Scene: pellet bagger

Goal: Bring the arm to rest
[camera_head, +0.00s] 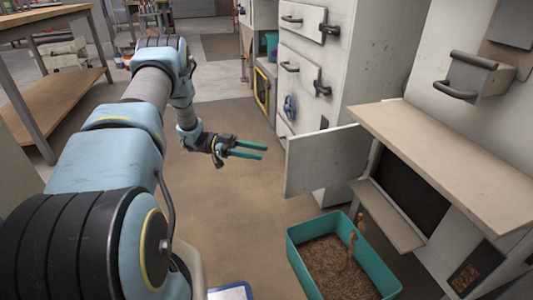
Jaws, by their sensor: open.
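My arm stretches forward from the lower left, above the floor. My gripper (264,151) is at its end, near the middle of the view. Its two teal fingers point right and are apart, with nothing between them. The gripper is in free space, to the left of the open cabinet door (325,160) and not visibly touching it.
A teal bin (297,262) of brown pellets stands on the floor at lower right, below a beige shelf (450,150). A white cabinet (335,80) with dark handles stands behind the door. A wooden workbench (60,95) is at left. Brown floor (225,225) between is clear.

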